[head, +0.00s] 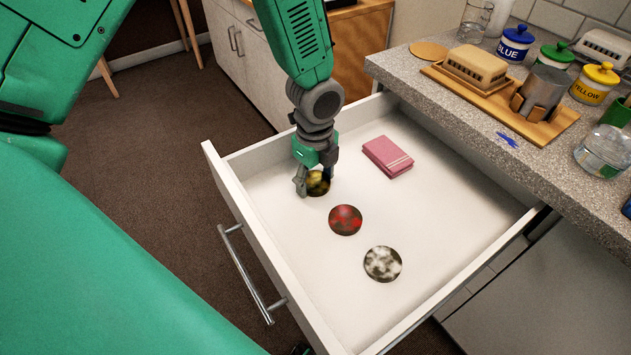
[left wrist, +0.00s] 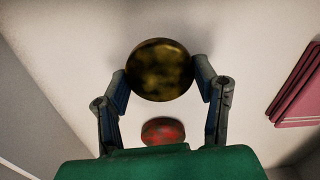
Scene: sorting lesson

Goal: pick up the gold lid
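My left gripper (head: 316,182) reaches down into the open drawer, at its far left part. It is shut on the gold lid (head: 319,184), a round disc with dark mottled patches. In the left wrist view the gold lid (left wrist: 160,70) sits between the two fingertips (left wrist: 162,80), one at each side edge. It looks larger there than the red lid, so it appears raised above the drawer floor; the gap is hidden. My right gripper is not in view.
The red lid (head: 345,220), the white mottled lid (head: 382,264) and a folded pink cloth (head: 387,157) lie in the white drawer (head: 440,260). Drawer walls surround them. The counter (head: 480,130) at right carries jars and wooden boards. The drawer floor's right part is clear.

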